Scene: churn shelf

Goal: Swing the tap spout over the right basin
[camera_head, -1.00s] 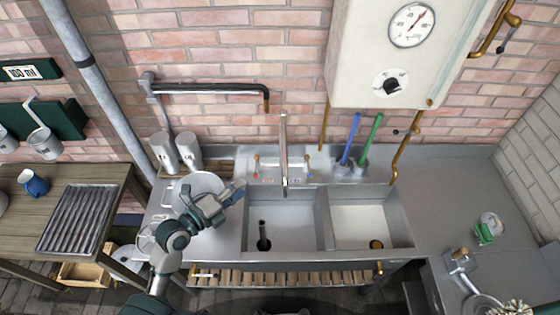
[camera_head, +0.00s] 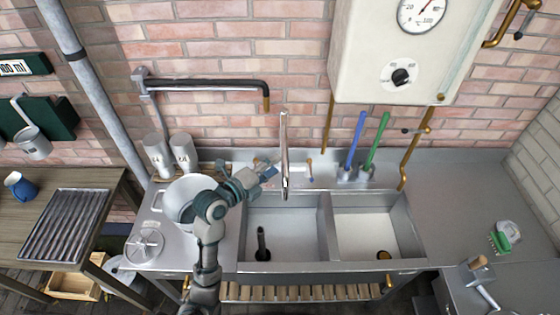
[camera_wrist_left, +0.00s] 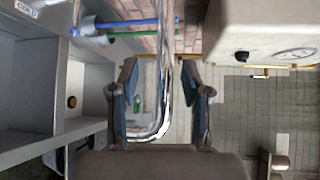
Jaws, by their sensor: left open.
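The chrome tap spout (camera_head: 284,150) stands behind the sink, its end over the back of the left basin (camera_head: 283,227). The right basin (camera_head: 365,237) is empty apart from a brass drain (camera_head: 384,254). My left gripper (camera_head: 268,171) is open just left of the spout in the head view, above the back rim of the left basin. In the left wrist view, the curved spout (camera_wrist_left: 163,70) shows between the two open fingers of the gripper (camera_wrist_left: 163,103). I cannot tell whether either finger touches it. My right gripper is not in view.
A white pot (camera_head: 182,203) stands on the left drainer under my arm. A blue brush (camera_head: 354,138) and a green brush (camera_head: 377,140) stand behind the right basin. A dark standpipe (camera_head: 262,240) rises in the left basin. A white boiler (camera_head: 390,60) hangs above right.

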